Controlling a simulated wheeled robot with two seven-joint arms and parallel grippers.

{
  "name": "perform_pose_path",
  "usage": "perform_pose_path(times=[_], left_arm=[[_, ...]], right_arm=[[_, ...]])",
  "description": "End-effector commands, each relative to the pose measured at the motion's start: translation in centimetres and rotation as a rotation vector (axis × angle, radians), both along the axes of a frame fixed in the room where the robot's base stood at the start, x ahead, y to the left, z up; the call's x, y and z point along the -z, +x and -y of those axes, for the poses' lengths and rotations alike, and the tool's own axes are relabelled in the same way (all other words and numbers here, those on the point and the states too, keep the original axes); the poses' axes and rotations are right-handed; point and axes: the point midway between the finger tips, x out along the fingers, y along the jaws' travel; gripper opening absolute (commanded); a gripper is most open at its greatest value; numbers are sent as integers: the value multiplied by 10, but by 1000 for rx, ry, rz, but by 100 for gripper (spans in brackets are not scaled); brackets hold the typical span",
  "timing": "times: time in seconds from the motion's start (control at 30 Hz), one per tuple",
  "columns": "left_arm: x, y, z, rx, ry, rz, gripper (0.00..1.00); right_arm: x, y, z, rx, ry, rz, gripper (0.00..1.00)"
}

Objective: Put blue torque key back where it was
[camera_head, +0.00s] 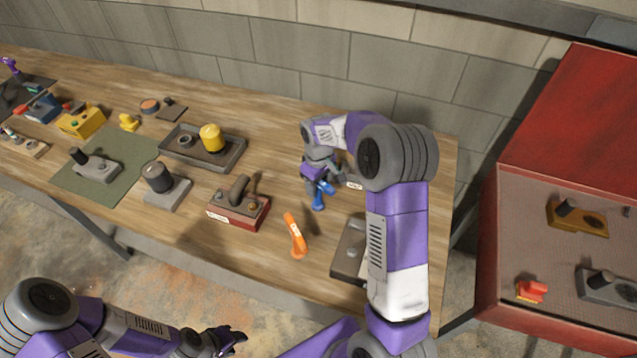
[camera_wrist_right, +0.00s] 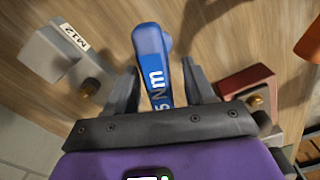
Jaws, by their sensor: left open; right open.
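The blue torque key (camera_head: 320,195) lies on the wooden workbench, right of the middle in the head view. In the right wrist view the blue key (camera_wrist_right: 153,62) shows white "Nm" lettering and lies between the two fingers of my right gripper (camera_wrist_right: 158,88). The fingers are apart with the key between them; a small gap shows on its right side. In the head view my right gripper (camera_head: 318,178) reaches down over the key and hides part of it. My left gripper (camera_head: 236,341) is open and empty, low in front of the bench.
An orange key (camera_head: 295,237) lies nearer the front edge. A red-based block (camera_head: 240,208) stands to the left. A grey block (camera_wrist_right: 48,55) labelled M12 is beside the right gripper. A dark holder (camera_head: 347,250) is partly hidden by my right arm. A red cabinet (camera_head: 487,250) stands at right.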

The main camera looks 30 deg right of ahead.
Motion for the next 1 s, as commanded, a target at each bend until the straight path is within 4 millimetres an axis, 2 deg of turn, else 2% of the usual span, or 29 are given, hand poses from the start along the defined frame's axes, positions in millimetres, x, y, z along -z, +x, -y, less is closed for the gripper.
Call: perform_pose_path(times=[0.13,0.23,0.5,0.7,0.83,1.0], left_arm=[[-4,0,0,0,0,0,43],[-3,0,0,0,0,0,43],[-7,0,0,0,0,0,43],[-10,0,0,0,0,0,43],[-11,0,0,0,0,0,43],[-11,0,0,0,0,0,43]], right_arm=[[-6,0,0,0,0,1,54],[-18,1,0,0,0,5,54],[-77,1,0,0,0,6,54],[-110,1,0,-1,0,3,54],[-121,0,0,-1,1,2,54],[-124,0,0,-1,0,1,54]])
